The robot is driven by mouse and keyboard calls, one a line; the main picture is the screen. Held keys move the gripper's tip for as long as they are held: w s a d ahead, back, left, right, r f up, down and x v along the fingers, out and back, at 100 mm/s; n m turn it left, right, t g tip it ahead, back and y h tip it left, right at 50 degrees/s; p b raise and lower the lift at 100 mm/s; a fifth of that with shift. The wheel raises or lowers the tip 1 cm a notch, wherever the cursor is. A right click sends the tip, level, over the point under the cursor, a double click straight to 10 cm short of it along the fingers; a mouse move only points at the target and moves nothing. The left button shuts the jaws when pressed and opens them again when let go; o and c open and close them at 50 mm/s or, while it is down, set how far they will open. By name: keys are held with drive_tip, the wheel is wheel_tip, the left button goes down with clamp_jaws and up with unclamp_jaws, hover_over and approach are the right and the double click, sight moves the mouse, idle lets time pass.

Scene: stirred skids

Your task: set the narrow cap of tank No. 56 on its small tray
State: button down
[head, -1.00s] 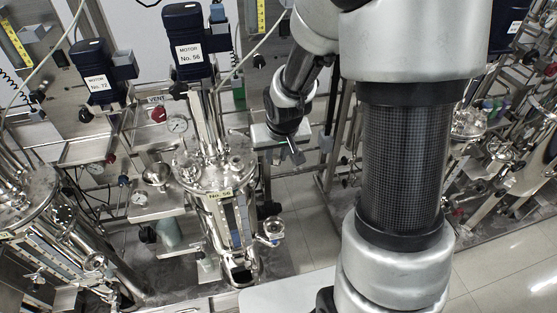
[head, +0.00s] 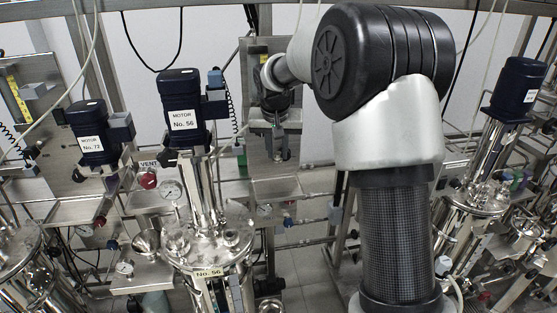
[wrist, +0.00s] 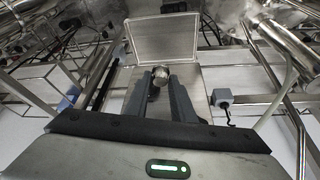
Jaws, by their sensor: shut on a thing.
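Tank No. 56 (head: 208,285) stands left of centre in the head view, with its labelled lid and its blue motor above. My gripper (head: 278,150) is to the right of the motor, pointing down. In the wrist view my gripper (wrist: 160,82) is shut on a small round metal cap (wrist: 161,73), held at the fingertips. A rimmed metal tray (wrist: 165,40) shows just beyond the cap. In the head view a metal shelf (head: 273,188) lies below the gripper. I cannot tell whether the cap touches anything.
Motor No. 72 (head: 92,145) stands to the left, and another blue motor (head: 520,88) to the right. A red vent knob (head: 148,180) and a gauge (head: 171,190) sit beside the tank. Pipes and rails crowd the surroundings. A small grey box with a cable (wrist: 222,97) is right of the gripper.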

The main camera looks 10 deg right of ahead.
drive_tip(key=shift+f+b, duration=3.15)
drive_tip(key=shift+f, duration=1.6)
drive_tip(key=shift+f+b, duration=0.5)
drive_tip(key=shift+f, duration=0.15)
drive_tip(key=c, duration=1.4)
unclamp_jaws()
drive_tip(key=shift+c, duration=0.2)
drive_tip(key=p+v, duration=0.3)
drive_tip(key=v, duration=0.4)
